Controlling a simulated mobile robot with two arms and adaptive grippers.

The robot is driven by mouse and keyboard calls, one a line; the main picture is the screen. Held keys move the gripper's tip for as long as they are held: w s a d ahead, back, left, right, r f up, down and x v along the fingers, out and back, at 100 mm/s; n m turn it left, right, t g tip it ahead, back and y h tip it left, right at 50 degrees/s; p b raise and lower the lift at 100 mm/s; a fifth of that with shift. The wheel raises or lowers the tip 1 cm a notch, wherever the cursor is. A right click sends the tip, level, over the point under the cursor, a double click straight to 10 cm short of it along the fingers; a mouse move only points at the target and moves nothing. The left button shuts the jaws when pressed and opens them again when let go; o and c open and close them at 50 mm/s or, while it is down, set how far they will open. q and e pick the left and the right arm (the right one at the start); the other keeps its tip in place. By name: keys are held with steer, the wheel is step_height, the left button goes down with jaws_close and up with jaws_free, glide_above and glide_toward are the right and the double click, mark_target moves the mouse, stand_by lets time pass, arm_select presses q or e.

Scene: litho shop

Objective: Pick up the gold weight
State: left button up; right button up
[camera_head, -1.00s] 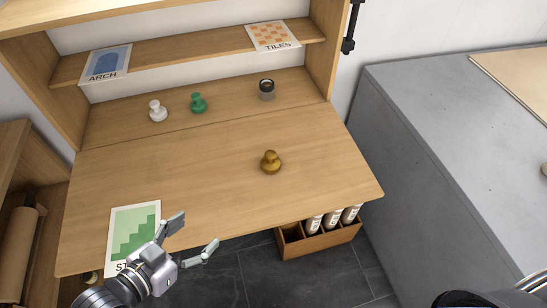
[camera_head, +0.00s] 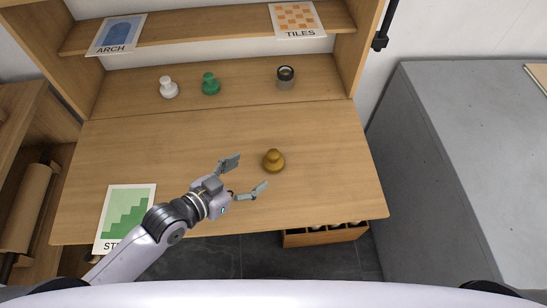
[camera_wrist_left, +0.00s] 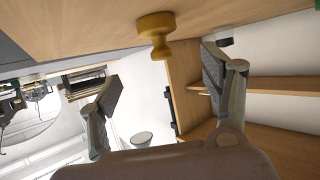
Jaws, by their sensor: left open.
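The gold weight (camera_head: 273,161) stands on the wooden desk surface (camera_head: 180,145), right of its middle. It also shows in the left wrist view (camera_wrist_left: 156,31), near the top of the picture. My left gripper (camera_head: 249,175) is open and empty, with its fingers spread toward the weight. The weight is just beyond the fingertips, apart from them. In the left wrist view the two fingers (camera_wrist_left: 165,78) stand wide apart with nothing between them. My right gripper is not in view.
A white weight (camera_head: 168,87), a green weight (camera_head: 210,84) and a dark-topped grey cylinder (camera_head: 285,77) stand at the back. A green stair-step card (camera_head: 128,210) lies at the front left. ARCH (camera_head: 117,34) and TILES (camera_head: 297,18) cards rest on the shelf. A grey counter (camera_head: 460,160) is right.

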mark_target(270, 160)
arm_select(q)
steer(key=x, duration=0.4)
steer(key=shift+w+d, duration=0.1)
steer(key=shift+d, duration=0.05)
steer(key=shift+w+d+f+p, duration=0.15)
steer(key=shift+w+p, duration=0.05)
steer(key=shift+p, duration=0.1)
steer(key=x, duration=0.2)
steer(key=p+x, duration=0.1)
steer(key=x, duration=0.1)
steer(key=shift+w+d+f, duration=0.1)
steer(key=shift+w+f, duration=0.1)
steer(key=shift+f, duration=0.15)
steer(key=shift+c, duration=0.9)
steer(key=shift+s, duration=0.1)
steer(key=c, duration=1.5)
steer(key=shift+r, duration=0.1)
jaws_close()
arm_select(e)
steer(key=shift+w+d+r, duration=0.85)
